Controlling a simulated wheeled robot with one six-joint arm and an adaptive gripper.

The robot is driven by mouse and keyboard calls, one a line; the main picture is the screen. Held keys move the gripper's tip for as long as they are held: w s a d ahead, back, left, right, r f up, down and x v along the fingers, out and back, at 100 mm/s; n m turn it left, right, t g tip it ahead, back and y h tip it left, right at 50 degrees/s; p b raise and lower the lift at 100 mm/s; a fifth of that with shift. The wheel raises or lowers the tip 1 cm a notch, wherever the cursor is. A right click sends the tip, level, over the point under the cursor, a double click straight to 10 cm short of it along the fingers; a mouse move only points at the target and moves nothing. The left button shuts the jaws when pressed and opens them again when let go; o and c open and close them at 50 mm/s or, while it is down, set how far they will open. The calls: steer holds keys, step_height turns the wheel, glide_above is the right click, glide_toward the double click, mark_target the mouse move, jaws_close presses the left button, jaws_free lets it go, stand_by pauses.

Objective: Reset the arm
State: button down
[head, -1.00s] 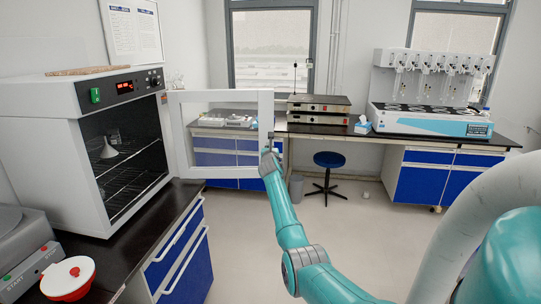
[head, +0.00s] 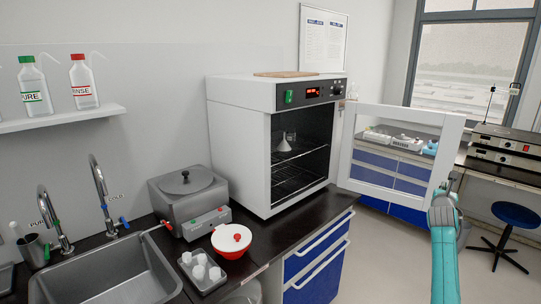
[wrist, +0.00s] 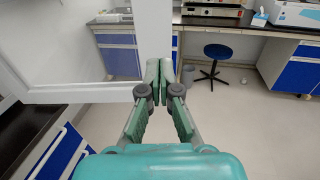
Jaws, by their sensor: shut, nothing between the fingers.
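My gripper (wrist: 159,72) is shut and empty, its two green finger pads together in the wrist view. In the head view my gripper (head: 450,184) is at the right, by the free edge of the oven's open glass door (head: 353,150). In the wrist view the door's white frame (wrist: 152,38) stands just behind the fingertips; I cannot tell whether they touch it. My teal arm reaches up from the bottom right of the head view. The white oven (head: 240,150) has its door swung wide open, with a funnel-like vessel (head: 284,145) on a rack inside.
The dark counter (head: 262,232) holds a grey water bath (head: 188,198), a red-and-white bowl (head: 231,240) and a small tray (head: 203,271). A sink (head: 105,278) is at the left. A blue stool (head: 515,214) stands on open floor to the right.

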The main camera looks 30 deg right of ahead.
steer(key=w+a+f+m+t+y, duration=0.3)
steer(key=a+f+m+t+y, duration=0.1)
steer(key=a+f, duration=1.85)
steer(key=s+a+f+m+t+y, duration=0.1)
steer(key=s+a+f+m+y, duration=0.25)
steer(key=a, duration=0.85)
steer(key=s+a+f+m+t, duration=0.15)
steer(key=s+a+f, duration=0.4)
steer(key=a, duration=0.65)
steer(key=s+a+m+y, duration=0.5)
steer(key=s+a+m, duration=0.1)
steer(key=s+a, duration=1.25)
steer(key=s+a+r+m+y, duration=0.1)
steer(key=s+a+r+m, duration=0.3)
steer(key=s, duration=0.4)
steer(key=s+a+r+m+y, duration=0.2)
steer(key=s+a+r+m, duration=0.2)
steer(key=s+r, duration=0.3)
steer(key=shift+s+a+r, duration=0.3)
steer(key=shift+s+a, duration=0.15)
steer(key=shift+s, duration=0.65)
